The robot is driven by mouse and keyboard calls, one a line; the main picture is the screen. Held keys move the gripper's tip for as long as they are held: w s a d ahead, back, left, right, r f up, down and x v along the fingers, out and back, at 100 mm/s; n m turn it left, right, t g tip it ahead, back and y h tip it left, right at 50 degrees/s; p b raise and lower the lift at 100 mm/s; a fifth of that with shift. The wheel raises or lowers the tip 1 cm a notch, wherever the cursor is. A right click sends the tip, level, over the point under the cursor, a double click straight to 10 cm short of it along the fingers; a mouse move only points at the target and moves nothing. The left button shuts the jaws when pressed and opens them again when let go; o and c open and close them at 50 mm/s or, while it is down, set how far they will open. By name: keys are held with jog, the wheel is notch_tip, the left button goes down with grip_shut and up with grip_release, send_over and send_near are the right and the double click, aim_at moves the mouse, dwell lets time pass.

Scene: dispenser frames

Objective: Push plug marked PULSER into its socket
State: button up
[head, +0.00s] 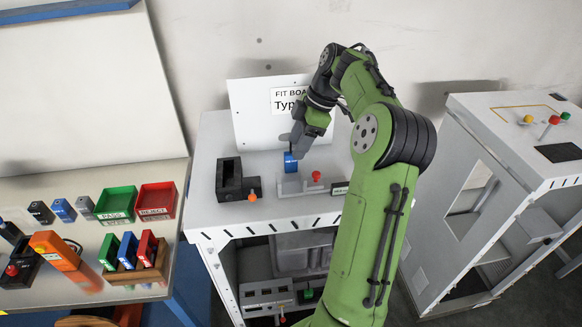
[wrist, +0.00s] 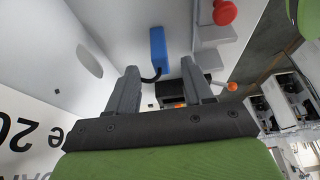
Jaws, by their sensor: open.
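A blue block (head: 290,162) stands on the white bench below my gripper in the head view. In the wrist view the blue block (wrist: 157,45) has a black cable at its near end. No PULSER marking is legible, so I cannot tell whether it is that plug. My gripper (head: 292,142) is open above the block. In the wrist view its two fingers (wrist: 161,72) are apart and empty, with the block just beyond the fingertips, roughly between them. No socket can be made out for certain.
A black fixture (head: 229,182) with an orange knob (head: 252,196) stands left of the block. A light grey fixture with a red knob (head: 316,176) is close on the right. A white sign board (head: 250,120) rises behind. Trays and coloured blocks crowd the left table (head: 75,180).

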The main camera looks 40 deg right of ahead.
aim_at(288, 171)
jog(key=x, duration=0.6)
jog(key=shift+w+a+f, duration=0.1)
jog(key=shift+a+f, duration=0.05)
jog(key=shift+f, duration=0.1)
jog(key=shift+r, duration=0.1)
grip_shut()
